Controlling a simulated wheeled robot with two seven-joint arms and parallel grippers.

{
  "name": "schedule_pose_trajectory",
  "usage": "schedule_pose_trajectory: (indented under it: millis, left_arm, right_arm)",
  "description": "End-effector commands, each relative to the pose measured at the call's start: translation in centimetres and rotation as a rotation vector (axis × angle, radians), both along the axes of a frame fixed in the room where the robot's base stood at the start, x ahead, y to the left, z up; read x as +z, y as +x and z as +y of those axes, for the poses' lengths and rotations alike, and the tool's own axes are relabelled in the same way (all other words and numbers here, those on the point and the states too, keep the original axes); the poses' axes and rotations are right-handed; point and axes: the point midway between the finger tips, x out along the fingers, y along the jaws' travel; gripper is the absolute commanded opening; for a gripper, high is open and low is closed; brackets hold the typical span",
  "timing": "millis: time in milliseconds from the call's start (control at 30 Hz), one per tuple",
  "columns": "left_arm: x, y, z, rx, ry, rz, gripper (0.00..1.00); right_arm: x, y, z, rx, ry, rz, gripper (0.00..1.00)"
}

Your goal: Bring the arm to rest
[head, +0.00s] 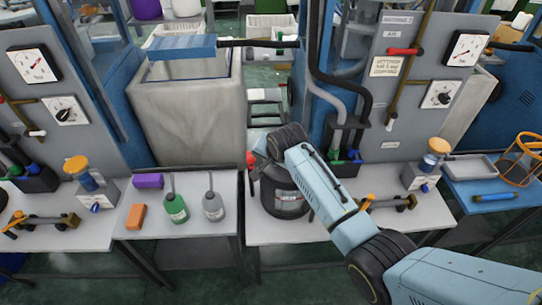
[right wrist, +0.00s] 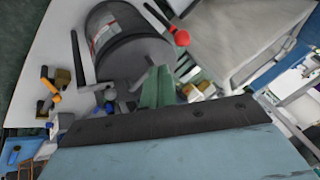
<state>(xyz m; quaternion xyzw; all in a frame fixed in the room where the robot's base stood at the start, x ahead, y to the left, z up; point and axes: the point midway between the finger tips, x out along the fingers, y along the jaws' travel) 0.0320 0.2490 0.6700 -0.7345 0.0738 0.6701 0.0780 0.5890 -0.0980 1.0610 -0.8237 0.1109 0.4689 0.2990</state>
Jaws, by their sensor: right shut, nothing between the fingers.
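My right arm (head: 325,190) comes in from the lower right of the head view and stretches over the right-hand white bench. Its dark wrist is above and behind a dark grey canister (head: 284,200), partly covering it. In the head view the fingertips are hidden by the arm. In the right wrist view my right gripper (right wrist: 157,82) shows as two narrow green fingers lying together, with nothing between them. The canister (right wrist: 130,48) appears just beyond them there; I cannot tell how close. My left gripper is not in view.
A red-knobbed lever (head: 251,160) stands beside the canister. A large grey bin (head: 190,120) and gauge panels stand behind.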

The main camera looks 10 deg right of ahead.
Motion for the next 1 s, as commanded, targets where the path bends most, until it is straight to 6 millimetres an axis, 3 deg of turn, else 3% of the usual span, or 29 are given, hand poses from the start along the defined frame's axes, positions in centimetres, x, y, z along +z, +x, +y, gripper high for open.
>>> schedule_pose_trajectory:
  millis: [267,767,867,967,1000]
  left_arm:
    - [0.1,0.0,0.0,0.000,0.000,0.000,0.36]
    - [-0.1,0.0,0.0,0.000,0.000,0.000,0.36]
    - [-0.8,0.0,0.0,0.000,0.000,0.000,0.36]
    - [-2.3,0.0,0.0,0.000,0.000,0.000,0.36]
    - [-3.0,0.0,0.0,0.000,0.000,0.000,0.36]
  right_arm:
    - [0.7,-0.5,-0.1,-0.001,0.000,0.001,0.00]
    - [0.1,-0.7,-0.2,0.002,-0.003,0.004,0.00]
    - [-2.8,-1.6,-0.6,0.022,-0.019,0.023,0.00]
    - [-8.4,-3.6,-1.5,0.063,-0.050,0.053,0.00]
    - [-11.2,-4.7,-2.0,0.085,-0.066,0.069,0.00]
